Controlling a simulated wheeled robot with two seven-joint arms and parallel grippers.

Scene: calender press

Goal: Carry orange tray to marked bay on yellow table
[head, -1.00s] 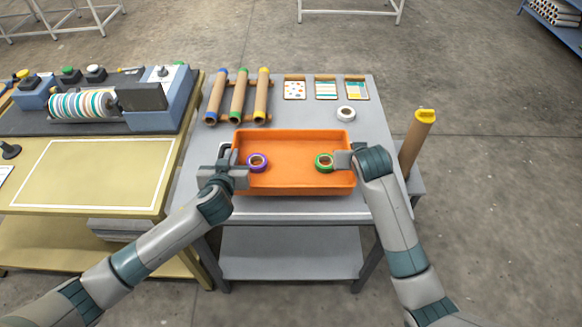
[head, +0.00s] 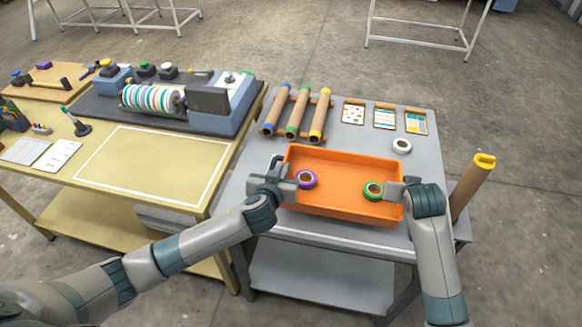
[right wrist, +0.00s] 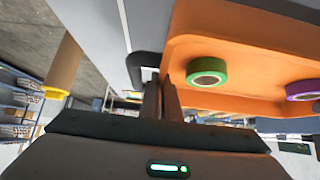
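The orange tray (head: 345,212) sits on the grey table with a purple tape roll (head: 307,179) and a green tape roll (head: 373,191) in it. The green roll also shows in the right wrist view (right wrist: 207,71). My left gripper (head: 284,182) is at the tray's left end, on its dark handle. My right gripper (head: 398,190) is at the right end; in the right wrist view its fingers are close together at the dark handle (right wrist: 143,58), which they partly hide. The marked bay (head: 152,165), a white-outlined rectangle, lies empty on the yellow table (head: 75,175) at left.
A press with a striped roller (head: 152,98) stands behind the bay. Cardboard tubes (head: 298,112), sample cards (head: 384,117) and a white tape roll (head: 401,146) lie behind the tray. A tube with a yellow cap (head: 473,187) stands right. A brush stand (head: 77,124) is left of the bay.

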